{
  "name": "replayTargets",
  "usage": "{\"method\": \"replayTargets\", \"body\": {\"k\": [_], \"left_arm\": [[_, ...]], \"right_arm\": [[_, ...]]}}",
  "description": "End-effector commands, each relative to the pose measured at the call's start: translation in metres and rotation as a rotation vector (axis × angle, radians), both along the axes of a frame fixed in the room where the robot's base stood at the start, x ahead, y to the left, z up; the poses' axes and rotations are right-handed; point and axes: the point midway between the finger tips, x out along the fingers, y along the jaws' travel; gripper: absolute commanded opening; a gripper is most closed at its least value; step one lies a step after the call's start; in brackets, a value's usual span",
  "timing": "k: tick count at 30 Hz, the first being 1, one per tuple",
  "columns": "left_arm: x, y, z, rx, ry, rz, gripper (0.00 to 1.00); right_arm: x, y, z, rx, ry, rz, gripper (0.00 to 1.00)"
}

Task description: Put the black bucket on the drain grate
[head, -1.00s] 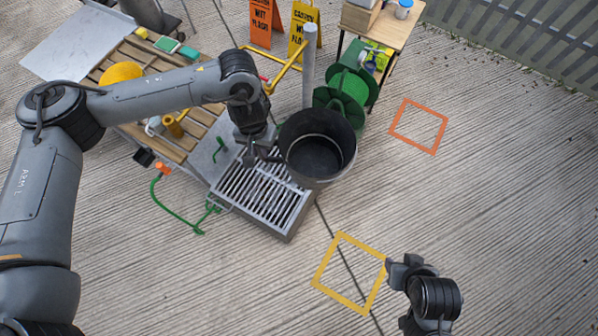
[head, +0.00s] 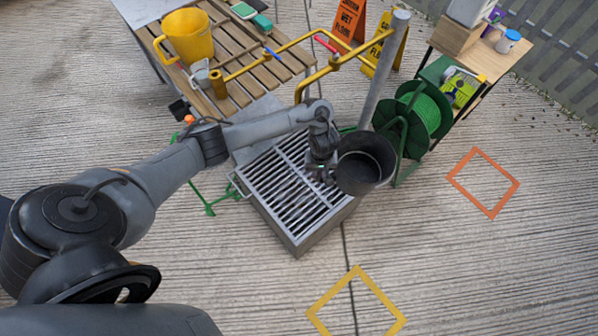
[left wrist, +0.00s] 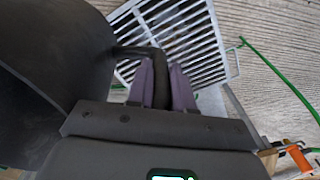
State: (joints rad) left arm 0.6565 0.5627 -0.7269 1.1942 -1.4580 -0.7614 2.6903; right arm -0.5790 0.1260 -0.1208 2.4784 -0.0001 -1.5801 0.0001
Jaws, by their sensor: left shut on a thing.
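The black bucket (head: 362,165) hangs from my left gripper (head: 322,172), upright or slightly tilted, with its open top facing the head camera. It overlaps the right far corner of the drain grate (head: 290,192) in the head view; I cannot tell its exact height above it. In the left wrist view, my left gripper (left wrist: 162,85) is shut on the bucket's dark handle, with the bucket (left wrist: 50,60) at the left and the slatted grate (left wrist: 185,35) beyond the fingers. My right gripper is not in view.
A green hose reel (head: 415,115) stands close to the right of the bucket, beside a grey post (head: 390,70) with yellow pipes (head: 300,85). Concrete with yellow (head: 355,305) and orange squares lies clear.

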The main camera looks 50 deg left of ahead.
Motion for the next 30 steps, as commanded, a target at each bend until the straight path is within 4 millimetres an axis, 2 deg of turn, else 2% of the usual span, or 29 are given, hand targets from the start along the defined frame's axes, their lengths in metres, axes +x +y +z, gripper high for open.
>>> {"method": "replayTargets", "body": {"k": [1, 8, 12, 16, 21, 24, 30], "left_arm": [[-0.008, 0.009, -0.016, -0.004, 0.005, 0.031, 0.00], [-0.034, 0.051, -0.054, -0.005, 0.004, 0.135, 0.00], [-0.068, 0.101, -0.091, 0.002, 0.006, 0.236, 0.00], [-0.103, 0.143, -0.116, 0.002, 0.003, 0.319, 0.00], [-0.144, 0.189, -0.137, 0.000, 0.001, 0.404, 0.00], [-0.164, 0.208, -0.144, 0.000, -0.001, 0.440, 0.00], [-0.186, 0.230, -0.152, -0.002, -0.003, 0.478, 0.00]], "right_arm": [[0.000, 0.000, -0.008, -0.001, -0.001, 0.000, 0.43], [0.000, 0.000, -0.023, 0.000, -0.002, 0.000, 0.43], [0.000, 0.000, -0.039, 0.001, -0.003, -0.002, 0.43], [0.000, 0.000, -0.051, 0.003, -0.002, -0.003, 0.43], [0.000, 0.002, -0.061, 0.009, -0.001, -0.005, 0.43], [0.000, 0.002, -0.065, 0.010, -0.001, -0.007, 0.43], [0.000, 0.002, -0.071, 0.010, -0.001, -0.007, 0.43]]}}
